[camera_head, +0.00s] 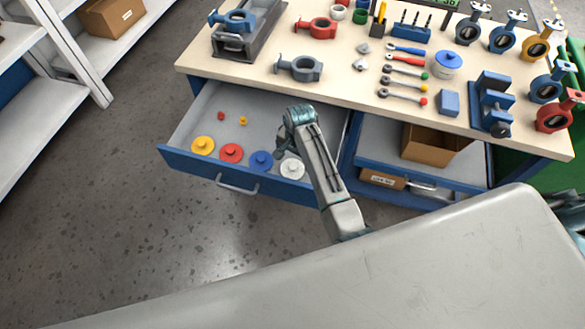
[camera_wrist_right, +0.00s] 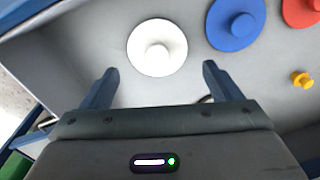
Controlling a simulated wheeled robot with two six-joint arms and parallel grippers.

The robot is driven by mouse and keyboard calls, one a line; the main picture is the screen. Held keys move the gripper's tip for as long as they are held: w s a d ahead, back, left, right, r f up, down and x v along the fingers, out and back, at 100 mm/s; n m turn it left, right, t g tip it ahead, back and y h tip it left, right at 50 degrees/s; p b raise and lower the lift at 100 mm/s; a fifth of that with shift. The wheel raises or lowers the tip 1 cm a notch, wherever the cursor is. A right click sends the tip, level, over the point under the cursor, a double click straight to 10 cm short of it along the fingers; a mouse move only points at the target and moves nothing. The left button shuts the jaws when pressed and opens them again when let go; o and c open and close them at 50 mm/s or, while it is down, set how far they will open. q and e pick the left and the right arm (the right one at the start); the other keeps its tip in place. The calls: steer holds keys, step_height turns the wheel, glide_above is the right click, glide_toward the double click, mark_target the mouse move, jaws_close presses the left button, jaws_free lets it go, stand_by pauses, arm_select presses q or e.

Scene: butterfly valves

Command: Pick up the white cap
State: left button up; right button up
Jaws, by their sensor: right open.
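The white cap (camera_head: 292,168) is a round disc with a small raised knob, lying in the open drawer (camera_head: 175,152) at the right end of a row of caps. In the right wrist view the white cap (camera_wrist_right: 157,48) lies just beyond and between the fingertips, in full view. My right gripper (camera_head: 281,153) is over the drawer, close to the white cap. Its two fingers (camera_wrist_right: 159,70) are spread apart with nothing between them. In the head view the fingers are partly hidden by the wrist. My left gripper is not in view.
A blue cap (camera_head: 261,161), a red cap (camera_head: 231,152) and a yellow cap (camera_head: 203,145) lie left of the white one. Two small plugs lie behind them. The workbench top (camera_head: 345,75) above holds valves and tools. A cardboard box (camera_head: 432,150) sits right.

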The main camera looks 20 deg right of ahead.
mark_target(293, 166)
step_height(293, 166, down, 5)
steer(key=shift+a+r, duration=0.1)
steer(key=c, duration=0.9)
step_height(293, 166, up, 13)
steer(key=p, duration=0.5)
stand_by(0.3)
